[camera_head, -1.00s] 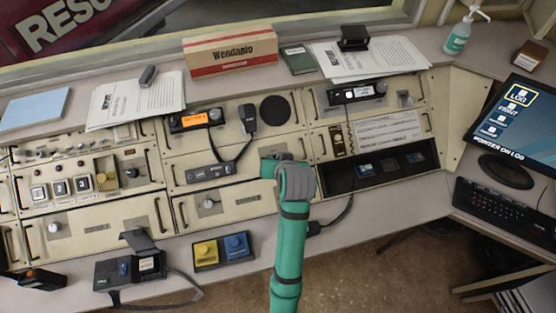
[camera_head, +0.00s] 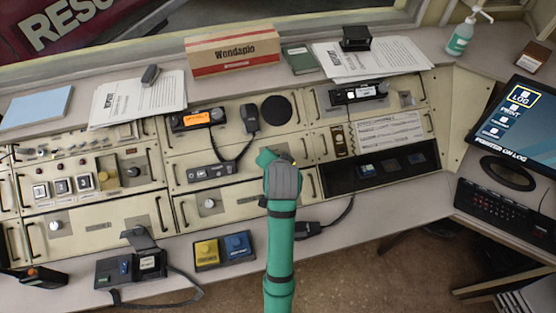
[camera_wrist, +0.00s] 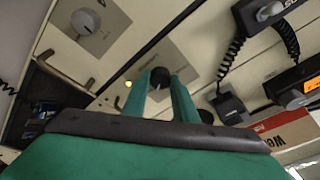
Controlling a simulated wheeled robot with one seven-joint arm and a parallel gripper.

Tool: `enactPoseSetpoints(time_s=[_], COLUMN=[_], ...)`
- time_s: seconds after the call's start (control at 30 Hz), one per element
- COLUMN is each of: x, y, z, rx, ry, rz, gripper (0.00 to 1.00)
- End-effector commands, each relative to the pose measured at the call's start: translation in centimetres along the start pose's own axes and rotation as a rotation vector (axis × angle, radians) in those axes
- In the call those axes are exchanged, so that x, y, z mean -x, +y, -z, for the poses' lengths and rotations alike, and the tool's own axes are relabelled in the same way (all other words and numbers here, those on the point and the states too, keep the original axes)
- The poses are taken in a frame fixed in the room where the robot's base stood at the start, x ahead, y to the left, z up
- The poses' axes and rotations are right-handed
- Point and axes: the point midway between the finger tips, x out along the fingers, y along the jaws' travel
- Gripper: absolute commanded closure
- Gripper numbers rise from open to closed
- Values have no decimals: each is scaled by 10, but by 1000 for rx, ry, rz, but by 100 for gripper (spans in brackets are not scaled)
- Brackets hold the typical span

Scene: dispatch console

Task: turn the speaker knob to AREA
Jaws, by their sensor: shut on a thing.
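The speaker knob (camera_wrist: 160,74) is a dark round knob on a pale square plate, seen in the wrist view. My gripper (camera_wrist: 160,84) is shut on it, with a teal finger on each side. No position marks, including AREA, can be read on the plate, so I cannot tell where the knob points. In the head view, my gripper (camera_head: 267,156) reaches the middle of the console, and my own wrist hides the knob and fingertips.
A light grey knob (camera_wrist: 87,21) sits on a neighbouring panel in the wrist view. A radio (camera_head: 196,120) and its hand microphone (camera_head: 249,117) with a coiled cord lie left of my arm. Yellow and blue pedals (camera_head: 222,251) stand on the front ledge.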

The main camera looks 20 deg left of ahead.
Motion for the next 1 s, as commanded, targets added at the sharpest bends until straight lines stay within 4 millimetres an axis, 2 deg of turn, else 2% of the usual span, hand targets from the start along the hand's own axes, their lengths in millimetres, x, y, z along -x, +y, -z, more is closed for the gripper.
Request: enactPoseSetpoints(time_s=[0.37, 0.4, 0.77, 0.87, 1.0], x=[0, 0, 2, 11, 34], y=[0, 0, 0, 0, -1], z=[1, 0, 0, 0, 1], rx=[-5, -5, -4, -4, -4], ry=[1, 1, 1, 1, 4], rz=[1, 0, 0, 0, 2], gripper=[97, 67, 67, 67, 67])
